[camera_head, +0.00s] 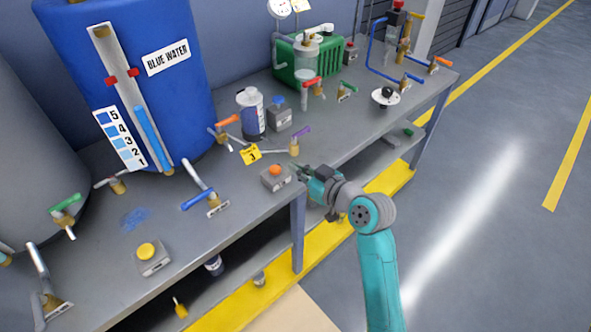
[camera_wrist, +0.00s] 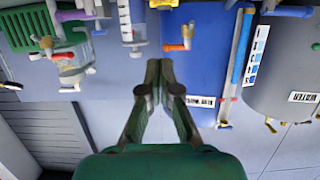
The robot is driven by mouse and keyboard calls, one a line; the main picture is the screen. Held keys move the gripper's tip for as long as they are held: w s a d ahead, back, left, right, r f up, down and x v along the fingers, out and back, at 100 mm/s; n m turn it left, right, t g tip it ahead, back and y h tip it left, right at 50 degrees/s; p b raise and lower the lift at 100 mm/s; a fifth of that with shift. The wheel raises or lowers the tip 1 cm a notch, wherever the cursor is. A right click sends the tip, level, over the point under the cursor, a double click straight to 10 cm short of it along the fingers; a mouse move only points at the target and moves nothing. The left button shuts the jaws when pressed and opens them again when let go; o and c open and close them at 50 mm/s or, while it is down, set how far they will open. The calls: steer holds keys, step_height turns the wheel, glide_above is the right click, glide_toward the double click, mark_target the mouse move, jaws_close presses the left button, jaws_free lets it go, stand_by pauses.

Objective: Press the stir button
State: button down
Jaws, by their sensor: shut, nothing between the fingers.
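A grey box with an orange push button (camera_head: 275,170) sits near the front edge of the bench. A grey box with a yellow button (camera_head: 147,250) is further left, and one with a blue button (camera_head: 277,103) is further back. I cannot read which one is marked stir. My gripper (camera_head: 299,171) is just right of the orange button, seemingly apart from it. In the wrist view my gripper (camera_wrist: 159,75) has its fingers together with nothing between them. The orange button cannot be made out in that view.
The grey bench (camera_head: 235,187) carries several coloured valve handles. A yellow tag (camera_head: 250,154) and a purple-handled valve (camera_head: 300,136) are close behind the orange button. A blue tank (camera_head: 178,100) stands at the back left. Open floor lies to the right.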

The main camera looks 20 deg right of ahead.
glide_above(280, 178)
steer(key=shift+f, duration=0.95)
step_height(280, 178, down, 2)
steer(key=shift+s+f, duration=0.1)
steer(key=shift+f, duration=0.9)
